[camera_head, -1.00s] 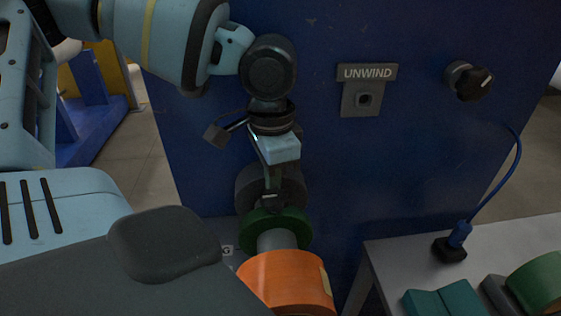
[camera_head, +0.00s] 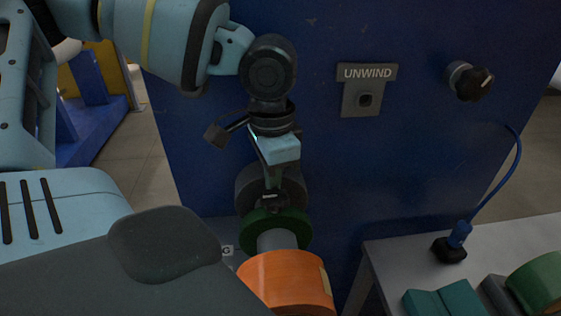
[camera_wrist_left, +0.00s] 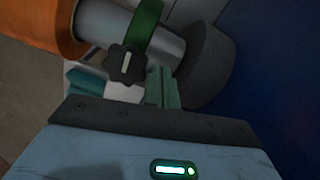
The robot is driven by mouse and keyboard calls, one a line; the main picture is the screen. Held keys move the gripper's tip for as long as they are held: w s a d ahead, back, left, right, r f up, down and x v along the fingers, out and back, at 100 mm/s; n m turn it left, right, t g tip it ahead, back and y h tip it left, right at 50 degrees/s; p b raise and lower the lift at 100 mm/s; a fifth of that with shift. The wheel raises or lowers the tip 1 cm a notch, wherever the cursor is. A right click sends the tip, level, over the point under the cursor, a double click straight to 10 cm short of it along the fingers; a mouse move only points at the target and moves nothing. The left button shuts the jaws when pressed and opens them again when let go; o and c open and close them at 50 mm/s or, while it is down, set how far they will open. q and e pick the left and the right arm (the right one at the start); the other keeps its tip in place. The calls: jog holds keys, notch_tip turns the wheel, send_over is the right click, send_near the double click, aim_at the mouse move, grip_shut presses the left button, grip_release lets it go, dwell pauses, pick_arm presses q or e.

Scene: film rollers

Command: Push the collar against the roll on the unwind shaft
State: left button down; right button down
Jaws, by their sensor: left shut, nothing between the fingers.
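The orange roll (camera_head: 287,284) sits on the near part of the grey unwind shaft (camera_head: 277,241). The green collar (camera_head: 246,231) is around the shaft, with a stretch of bare shaft between it and the roll. In the left wrist view the collar (camera_wrist_left: 147,27) has a black knob (camera_wrist_left: 127,64) and the roll (camera_wrist_left: 45,25) is at the left. My left gripper (camera_head: 271,198) points down behind the collar, between it and the dark flange. Its shut, empty fingers (camera_wrist_left: 163,88) are close beside the collar; contact is unclear. My right gripper is not in view.
The dark round flange (camera_head: 292,186) is at the shaft's far end, against the blue machine panel (camera_head: 330,170). A black knob (camera_head: 470,80) juts out at the right. A grey table (camera_head: 500,238) at the right holds teal blocks (camera_head: 440,302) and a green roll (camera_head: 540,283).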

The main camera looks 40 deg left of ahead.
aim_at(276, 201)
pick_arm(q)
jog(key=shift+s+d, duration=0.9)
jog(key=shift+d, duration=0.2)
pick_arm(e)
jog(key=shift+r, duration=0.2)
pick_arm(q)
jog(key=shift+s+d, duration=0.45)
jog(key=shift+d, duration=0.1)
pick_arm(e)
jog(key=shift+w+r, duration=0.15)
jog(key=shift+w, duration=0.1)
pick_arm(q)
jog(key=shift+s+d+p, duration=0.35)
jog(key=shift+s+d, duration=0.4)
jog(key=shift+d, duration=0.25)
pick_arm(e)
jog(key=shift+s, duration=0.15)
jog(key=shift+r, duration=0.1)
pick_arm(q)
jog(key=shift+w+a, duration=0.5)
jog(key=shift+a, duration=0.15)
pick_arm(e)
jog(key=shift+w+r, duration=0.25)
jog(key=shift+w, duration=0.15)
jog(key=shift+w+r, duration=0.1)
